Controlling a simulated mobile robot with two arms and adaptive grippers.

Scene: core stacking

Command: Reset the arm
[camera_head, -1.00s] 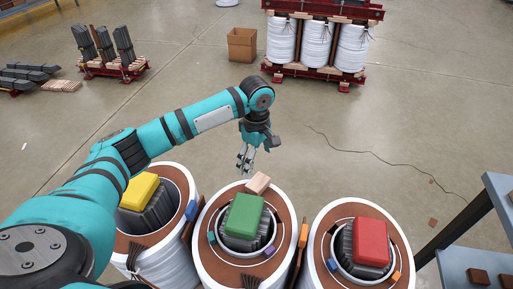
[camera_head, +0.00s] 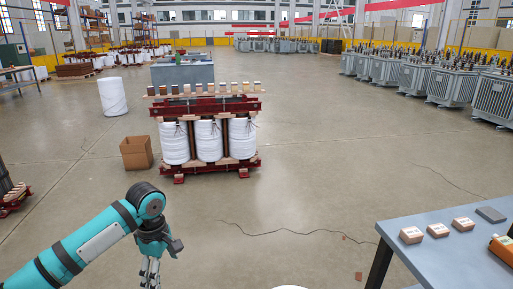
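My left arm (camera_head: 95,243) is teal with dark joints and reaches in from the lower left. My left gripper (camera_head: 150,275) hangs fingers-down at the bottom edge, over bare floor in the picture. Its fingertips are close to or cut off by the frame edge, so its opening is unclear. I see nothing held in the visible part of it. My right arm and gripper are out of view.
A red-framed core with white coils (camera_head: 208,140) stands ahead, beside a cardboard box (camera_head: 136,152). A grey table (camera_head: 450,262) with small blocks (camera_head: 437,230) is at the lower right. A white cylinder (camera_head: 112,97) stands back left.

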